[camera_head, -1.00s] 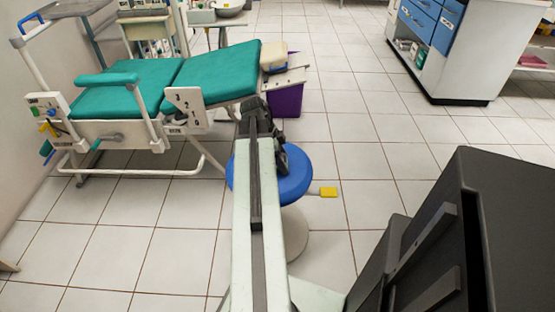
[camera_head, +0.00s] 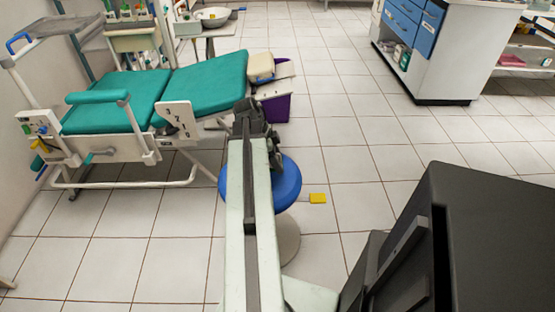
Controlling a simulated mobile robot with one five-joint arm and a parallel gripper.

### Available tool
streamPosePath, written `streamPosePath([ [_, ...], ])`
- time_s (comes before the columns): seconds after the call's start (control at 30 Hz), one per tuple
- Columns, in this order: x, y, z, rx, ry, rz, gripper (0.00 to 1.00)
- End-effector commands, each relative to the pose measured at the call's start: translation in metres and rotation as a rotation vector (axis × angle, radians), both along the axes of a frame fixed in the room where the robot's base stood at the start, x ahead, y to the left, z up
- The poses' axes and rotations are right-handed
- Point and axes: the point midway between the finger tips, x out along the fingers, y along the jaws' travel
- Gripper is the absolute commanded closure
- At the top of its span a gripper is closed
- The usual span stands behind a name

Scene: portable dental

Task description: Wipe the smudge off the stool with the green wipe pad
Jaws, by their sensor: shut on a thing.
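The blue round stool (camera_head: 287,183) stands on the floor in the middle of the head view, partly covered by my arm. My gripper (camera_head: 276,157) is dark and points down over the far part of the stool seat. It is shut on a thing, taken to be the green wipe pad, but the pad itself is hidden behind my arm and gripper. I cannot tell whether it touches the seat. No smudge shows on the visible part of the seat.
A green dental chair (camera_head: 115,100) stands at the left, with a purple bin (camera_head: 277,108) beside its end. A small yellow piece (camera_head: 317,198) is right of the stool. A white cabinet with blue drawers (camera_head: 430,60) stands at the back right. Tiled floor between is clear.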

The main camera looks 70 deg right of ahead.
Motion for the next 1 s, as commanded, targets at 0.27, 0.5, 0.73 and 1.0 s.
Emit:
streamPosePath([
  [0.27, 0.0, 0.0, 0.008, 0.0, 0.0, 0.0, 0.87],
  [0.5, 0.0, 0.0, 0.021, 0.0, 0.0, 0.0, 0.87],
  [0.73, 0.0, 0.0, 0.041, 0.0, 0.0, 0.0, 0.87],
  [1.0, 0.0, 0.0, 0.038, 0.0, 0.0, 0.0, 0.87],
])
